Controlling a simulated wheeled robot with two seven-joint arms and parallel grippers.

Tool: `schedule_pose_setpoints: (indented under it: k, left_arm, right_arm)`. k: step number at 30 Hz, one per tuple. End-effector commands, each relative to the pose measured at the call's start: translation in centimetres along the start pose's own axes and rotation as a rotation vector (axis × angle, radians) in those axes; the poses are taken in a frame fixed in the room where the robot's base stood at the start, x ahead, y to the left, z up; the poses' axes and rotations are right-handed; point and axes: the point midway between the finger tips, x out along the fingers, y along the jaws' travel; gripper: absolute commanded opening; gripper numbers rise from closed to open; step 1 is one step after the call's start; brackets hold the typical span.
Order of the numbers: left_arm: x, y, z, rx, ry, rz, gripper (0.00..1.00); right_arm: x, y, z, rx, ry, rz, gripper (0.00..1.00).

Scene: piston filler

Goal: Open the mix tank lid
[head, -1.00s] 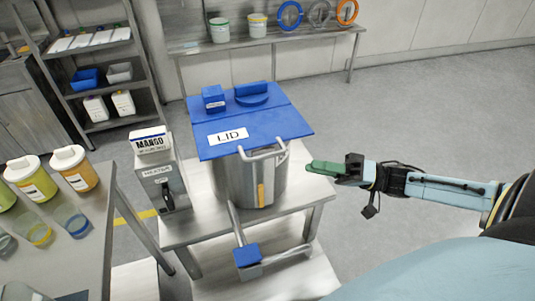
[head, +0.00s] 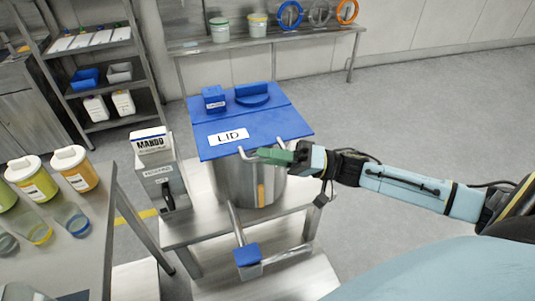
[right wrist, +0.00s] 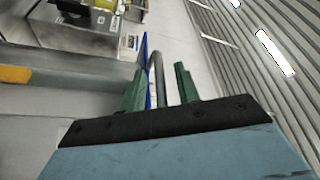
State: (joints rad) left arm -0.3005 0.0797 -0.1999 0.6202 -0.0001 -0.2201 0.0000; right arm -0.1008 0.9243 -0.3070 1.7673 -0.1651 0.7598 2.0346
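The mix tank (head: 228,185) is a steel pot on a steel stand. Its blue lid (head: 272,128), with a white LID label, lies flat and closed on top. A pale bar handle (head: 242,153) sticks out from the lid's front edge. My right gripper (head: 262,155) is at this handle, reaching in from the right, and hides part of it. In the right wrist view, its green fingers (right wrist: 159,85) stand apart with the grey handle bar (right wrist: 158,78) between them and the lid's blue edge (right wrist: 147,65) beside the left finger. My left gripper is out of view.
A blue block (head: 214,98) and a blue round piece (head: 252,94) are on the lid's back part. A heater box (head: 160,182) with a MANGO carton (head: 152,144) on it stands left of the tank. A blue-ended lever or pipe (head: 246,255) extends forward below the tank.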

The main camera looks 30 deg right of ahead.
Motion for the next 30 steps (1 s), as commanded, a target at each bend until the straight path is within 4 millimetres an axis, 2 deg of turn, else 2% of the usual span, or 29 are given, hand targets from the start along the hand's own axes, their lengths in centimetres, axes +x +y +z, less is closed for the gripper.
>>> schedule_pose_setpoints:
  k: [10, 18, 30]
  left_arm:
    - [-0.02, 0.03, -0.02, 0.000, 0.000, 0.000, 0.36]
    - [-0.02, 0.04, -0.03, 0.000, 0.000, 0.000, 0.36]
    - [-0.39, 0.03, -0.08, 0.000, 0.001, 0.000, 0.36]
  right_arm:
    - [0.43, -0.01, -0.03, 0.000, 0.001, 0.000, 0.32]
    - [0.40, -0.01, -0.03, 0.000, 0.000, 0.000, 0.00]
    - [0.40, -0.18, -0.25, 0.007, 0.002, 0.005, 0.00]
